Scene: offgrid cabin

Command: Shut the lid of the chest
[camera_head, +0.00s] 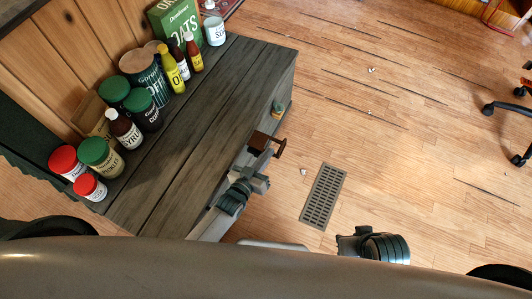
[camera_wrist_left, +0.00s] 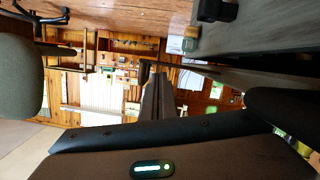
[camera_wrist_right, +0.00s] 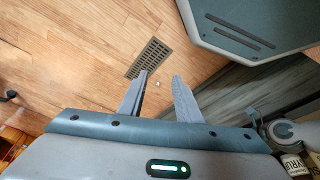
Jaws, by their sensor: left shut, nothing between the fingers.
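A long dark grey wooden unit (camera_head: 225,95), like a chest or counter, runs along the left wall in the head view. Its plank top is flat. I cannot make out a separate raised lid. A small brown block with a bar (camera_head: 267,143) shows at its right edge. My left gripper (camera_head: 259,182) is beside that edge, near the brown block, and is shut and empty. Its fingers also show in the left wrist view (camera_wrist_left: 157,75), pointing into the room. My right gripper (camera_wrist_right: 160,82) has its fingers apart, with nothing between them, above the floor beside the grey wood.
Bottles, jars and a green oats box (camera_head: 176,25) stand along the wall side of the top. A floor vent (camera_head: 323,196) lies to the right of the unit. Office chair legs (camera_head: 510,108) stand at the far right. The floor between is mostly clear.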

